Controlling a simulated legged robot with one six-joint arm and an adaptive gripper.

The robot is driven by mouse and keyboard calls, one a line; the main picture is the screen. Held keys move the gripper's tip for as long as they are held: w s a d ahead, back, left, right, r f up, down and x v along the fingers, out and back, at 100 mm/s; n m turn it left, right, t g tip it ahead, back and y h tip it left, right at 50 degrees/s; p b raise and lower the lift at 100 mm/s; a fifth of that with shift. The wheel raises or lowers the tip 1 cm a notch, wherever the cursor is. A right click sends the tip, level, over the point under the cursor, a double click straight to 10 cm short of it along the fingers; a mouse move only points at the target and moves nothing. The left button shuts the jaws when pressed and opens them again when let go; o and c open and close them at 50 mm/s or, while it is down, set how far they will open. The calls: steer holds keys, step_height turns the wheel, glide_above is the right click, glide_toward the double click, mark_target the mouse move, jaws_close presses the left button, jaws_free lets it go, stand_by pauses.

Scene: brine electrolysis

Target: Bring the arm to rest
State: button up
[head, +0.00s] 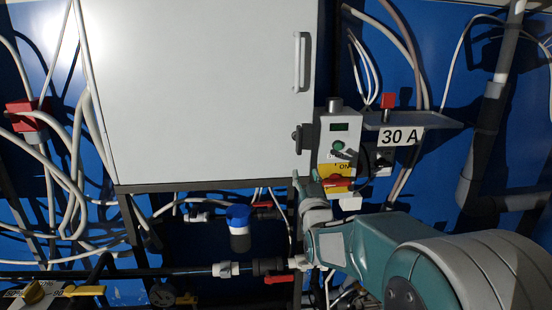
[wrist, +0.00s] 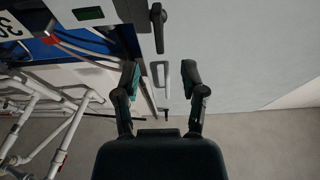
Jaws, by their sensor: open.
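My gripper (wrist: 161,82) is open and empty in the wrist view, its two dark fingers spread apart with nothing between them. Behind the gap are the pale cabinet (wrist: 235,60) and its door handle (wrist: 160,75); I cannot tell the distance. In the head view my teal arm (head: 375,245) reaches from the lower right up to the small control box (head: 338,130). Its wrist end is below and left of that box, near the cabinet's lower right corner. The fingers are not clear in the head view.
The large cabinet (head: 210,95) fills the upper middle. A shelf marked 30 A (head: 402,137) carries a red-topped part. Pipes with red-handled valves (head: 279,278) run below, with a blue-capped part (head: 239,218). Loose cables (head: 70,190) hang at left. Grey pipes (head: 480,150) stand at right.

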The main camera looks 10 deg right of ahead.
steer(key=s+f+g, duration=0.3)
steer(key=s+g, duration=0.2)
steer(key=s, duration=0.7)
steer(key=s+f+g, duration=0.3)
steer(key=s+g, duration=0.2)
steer(key=s, duration=0.7)
steer(key=s+f+g, duration=0.4)
steer(key=s+g, duration=0.1)
steer(key=s, duration=0.7)
steer(key=shift+d+g, duration=0.15)
steer(key=shift+g, duration=0.15)
steer(key=shift+w, duration=0.1)
